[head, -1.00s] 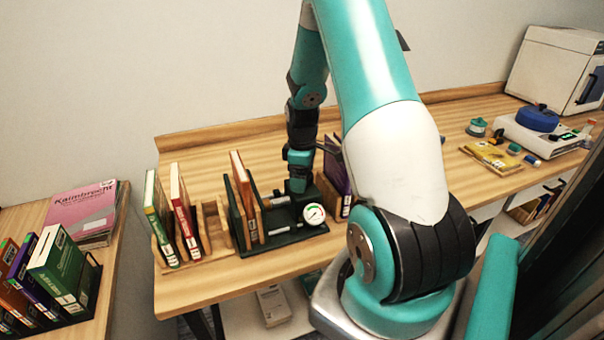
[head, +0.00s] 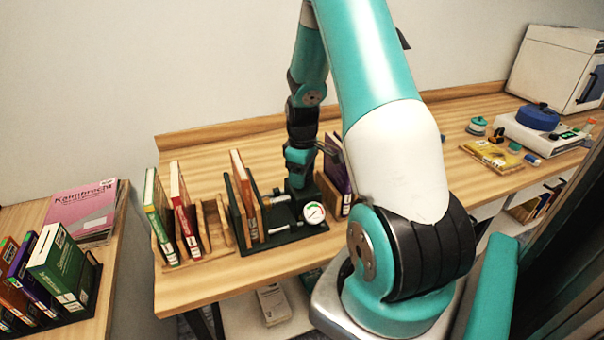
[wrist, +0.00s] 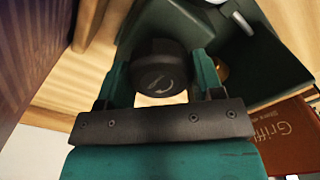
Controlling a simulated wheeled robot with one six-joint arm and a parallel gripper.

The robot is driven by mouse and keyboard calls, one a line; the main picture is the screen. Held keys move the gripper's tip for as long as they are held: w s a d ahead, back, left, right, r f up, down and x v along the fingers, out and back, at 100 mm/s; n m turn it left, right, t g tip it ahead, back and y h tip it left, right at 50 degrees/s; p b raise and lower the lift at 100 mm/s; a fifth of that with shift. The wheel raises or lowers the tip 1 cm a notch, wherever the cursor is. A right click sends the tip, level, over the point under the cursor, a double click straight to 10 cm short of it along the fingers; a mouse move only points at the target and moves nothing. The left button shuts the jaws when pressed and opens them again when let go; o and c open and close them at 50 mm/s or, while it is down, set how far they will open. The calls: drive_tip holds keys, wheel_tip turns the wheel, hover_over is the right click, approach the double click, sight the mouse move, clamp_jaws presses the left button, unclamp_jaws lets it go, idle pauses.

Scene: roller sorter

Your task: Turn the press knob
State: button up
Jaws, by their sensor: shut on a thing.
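The press (head: 283,238) is a dark green frame on the wooden table, with a round white gauge (head: 313,212) on its front right. An orange-brown book (head: 248,200) stands upright in it; the same book shows at the right of the wrist view (wrist: 290,135). The press knob (wrist: 160,72) is black and round with a curved arrow mark. My gripper (wrist: 158,80) is shut on the knob, one teal finger on each side. In the head view my gripper (head: 297,180) is over the press and hides the knob.
A wooden rack with a green book (head: 158,218) and a red book (head: 184,210) stands left of the press. A purple book (head: 338,172) stands close to its right and also fills the wrist view's left edge (wrist: 30,60). The table behind is clear.

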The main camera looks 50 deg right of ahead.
drive_tip(key=m, duration=1.5)
drive_tip(key=shift+b, duration=0.3)
drive_tip(key=shift+m, duration=2.4)
drive_tip(key=shift+w, duration=0.1)
drive_tip(key=o, duration=0.9)
wheel_tip(320, 180, up, 18)
drive_tip(key=shift+f+b, duration=0.25)
drive_tip(key=shift+b, duration=0.85)
